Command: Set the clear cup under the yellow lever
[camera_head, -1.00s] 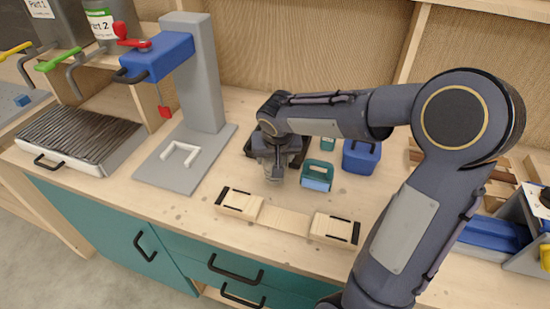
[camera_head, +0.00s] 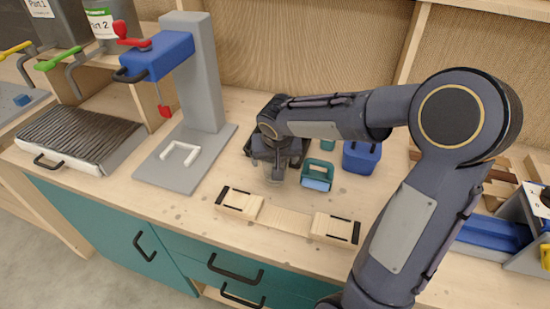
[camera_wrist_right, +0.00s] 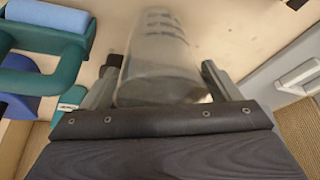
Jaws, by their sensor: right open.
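The yellow lever (camera_head: 15,49) is at the far left edge of the head view, on a dispenser next to one with a green lever. The clear cup (camera_wrist_right: 158,60) stands between the two fingers of my right gripper (camera_wrist_right: 160,75) in the right wrist view, with a gap on each side. In the head view the cup (camera_head: 275,174) shows only faintly below my right gripper (camera_head: 277,165), which hides most of it. My right gripper is open around the cup. My left gripper is not in view.
A teal-handled tool (camera_head: 317,176) and a blue block-like item (camera_head: 361,156) stand right of the gripper. A grey stand (camera_head: 203,75) with a red lever rises to its left. Wooden blocks (camera_head: 240,203) lie in front. A ribbed drip tray (camera_head: 82,137) sits at left.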

